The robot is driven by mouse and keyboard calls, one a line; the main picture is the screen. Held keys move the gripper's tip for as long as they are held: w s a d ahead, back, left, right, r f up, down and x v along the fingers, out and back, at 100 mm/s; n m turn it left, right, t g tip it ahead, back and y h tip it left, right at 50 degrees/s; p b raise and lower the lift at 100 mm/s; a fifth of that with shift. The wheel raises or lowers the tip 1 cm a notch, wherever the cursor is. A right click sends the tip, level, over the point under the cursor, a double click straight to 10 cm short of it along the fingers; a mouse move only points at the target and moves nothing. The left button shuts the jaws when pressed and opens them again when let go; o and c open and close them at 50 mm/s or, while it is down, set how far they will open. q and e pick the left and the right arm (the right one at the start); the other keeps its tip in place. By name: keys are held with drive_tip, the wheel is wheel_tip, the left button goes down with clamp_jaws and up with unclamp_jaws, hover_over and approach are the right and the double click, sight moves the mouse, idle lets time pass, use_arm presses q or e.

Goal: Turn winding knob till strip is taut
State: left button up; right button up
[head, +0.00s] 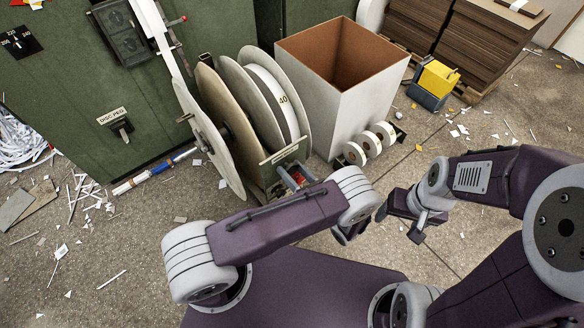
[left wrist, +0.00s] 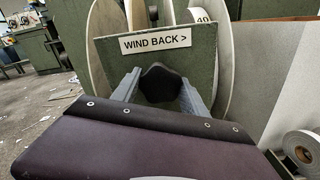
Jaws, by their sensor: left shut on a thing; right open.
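The winding knob (left wrist: 160,84) is a dark, lobed knob under a "WIND BACK >" plate (left wrist: 156,41) in the left wrist view. My left gripper (left wrist: 160,92) has one grey finger on each side of it and is shut on it. In the head view my left gripper (head: 294,178) is at the front of the reel stand, with the knob largely hidden. A pale strip (head: 157,32) runs down from the top towards the large reel (head: 273,98) and looks fairly straight; its tension is hard to judge. My right gripper (head: 400,222) is open and empty, right of the left arm.
A tall grey box (head: 345,97), open at the top, stands right of the reel. Small white rolls (head: 369,143) lie at its foot. A yellow and grey block (head: 435,82) and stacked brown board (head: 464,45) are behind. Paper scraps litter the floor; a green cabinet (head: 75,90) stands left.

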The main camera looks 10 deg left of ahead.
use_arm(q)
drive_tip(key=o, duration=1.4)
drive_tip(key=shift+c, duration=0.2)
drive_tip(key=p+v, duration=0.2)
drive_tip(key=v, duration=0.7)
